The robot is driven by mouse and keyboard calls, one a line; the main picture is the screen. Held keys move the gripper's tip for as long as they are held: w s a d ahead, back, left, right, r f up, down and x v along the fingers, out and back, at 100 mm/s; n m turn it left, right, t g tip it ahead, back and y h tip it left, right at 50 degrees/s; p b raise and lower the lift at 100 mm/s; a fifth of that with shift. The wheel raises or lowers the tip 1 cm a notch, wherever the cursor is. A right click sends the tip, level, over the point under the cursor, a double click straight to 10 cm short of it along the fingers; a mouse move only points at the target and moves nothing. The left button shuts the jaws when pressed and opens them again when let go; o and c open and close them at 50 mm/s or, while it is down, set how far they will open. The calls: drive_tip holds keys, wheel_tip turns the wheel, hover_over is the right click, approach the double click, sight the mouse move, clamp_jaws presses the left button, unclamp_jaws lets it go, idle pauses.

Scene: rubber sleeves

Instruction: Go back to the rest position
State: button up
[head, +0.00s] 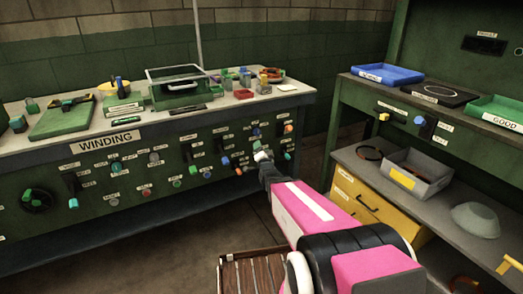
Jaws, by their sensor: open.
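My arm, pink with dark joints, reaches from the bottom right of the head view toward the front panel of the green bench labelled WINDING (108,140). My gripper (262,155) is at the right part of that panel, close to several switches and small coloured caps. Its jaws are small and partly hidden by my wrist. It is open, and I see nothing held in it. An orange cap (288,128) is on the panel just to its upper right. I cannot tell whether the gripper touches any of the panel's parts.
The bench top holds a green case (177,88), a green board (62,118) and small parts. At the right, a shelf unit carries a blue tray (388,74), a green GOOD tray (498,112), a grey bin (416,174) and a grey bowl (476,220). Floor shows between them.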

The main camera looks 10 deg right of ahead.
drive_tip(key=s+f+n+g, duration=0.6)
drive_tip(key=s+f+g, duration=0.2)
drive_tip(key=s+g, duration=0.45)
drive_tip(key=s+n+g, duration=0.4)
drive_tip(key=s+g, duration=0.4)
drive_tip(key=s, duration=0.6)
drive_tip(key=shift+r, duration=0.25)
drive_tip(key=shift+s, duration=0.1)
